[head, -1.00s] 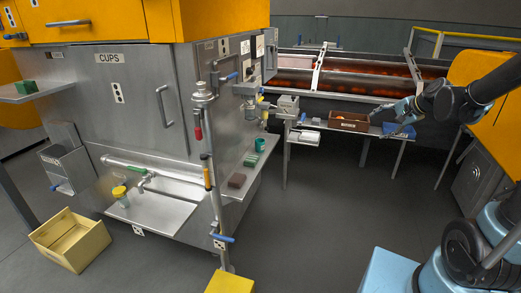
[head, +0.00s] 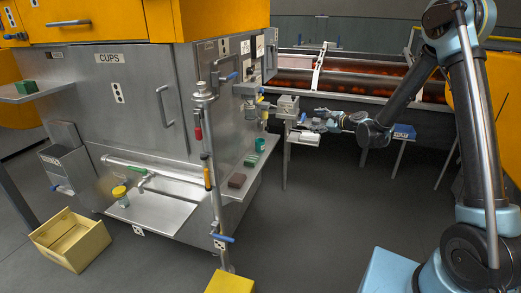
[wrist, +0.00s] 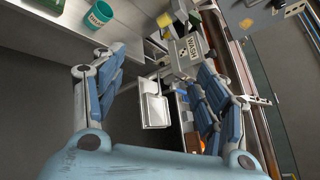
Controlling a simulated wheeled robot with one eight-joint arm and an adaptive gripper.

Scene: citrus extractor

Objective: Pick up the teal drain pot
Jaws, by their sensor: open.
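The teal drain pot (head: 260,144) is a small upright cup on the grey side ledge (head: 233,186) of the machine. In the wrist view the pot (wrist: 98,16) is at the upper left, with light lettering on its side, outside the gap between the fingers. My gripper (head: 308,119) is to the right of the pot and apart from it. In the wrist view my gripper (wrist: 163,82) has its blue fingers spread with nothing held between them.
A green block (head: 250,160) and a brown block (head: 237,180) share the ledge with the pot. A grey box labelled WASH (wrist: 187,50) and a white tray (wrist: 154,110) show beyond the fingers. A vertical pipe (head: 212,150) stands in front of the machine. The middle floor is clear.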

